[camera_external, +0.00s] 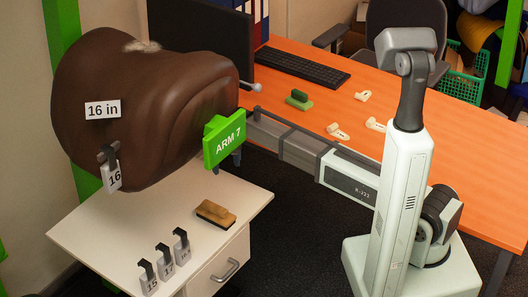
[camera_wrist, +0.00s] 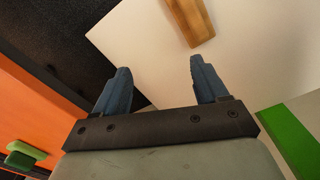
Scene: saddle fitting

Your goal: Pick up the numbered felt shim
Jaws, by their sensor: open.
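Several small numbered pieces with dark hooked tops and white tags stand in a row on the white cabinet top, such as the front one (camera_external: 148,279), the middle one (camera_external: 165,262) and the rear one (camera_external: 182,246). Their numbers are small and hard to read. A similar piece marked 16 (camera_external: 112,173) hangs on the brown saddle (camera_external: 150,110), below its "16 in" label. My gripper (camera_wrist: 162,84) is open and empty in the wrist view, above the cabinet's edge. In the external view, the green ARM 7 plate partly hides it. No numbered piece shows in the wrist view.
A wooden brush (camera_external: 215,213) lies on the white cabinet top (camera_external: 105,235), between my gripper and the row; it also shows in the wrist view (camera_wrist: 190,20). The orange desk (camera_external: 300,100) holds a keyboard (camera_external: 302,67), a green block (camera_external: 298,100) and small pale parts.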

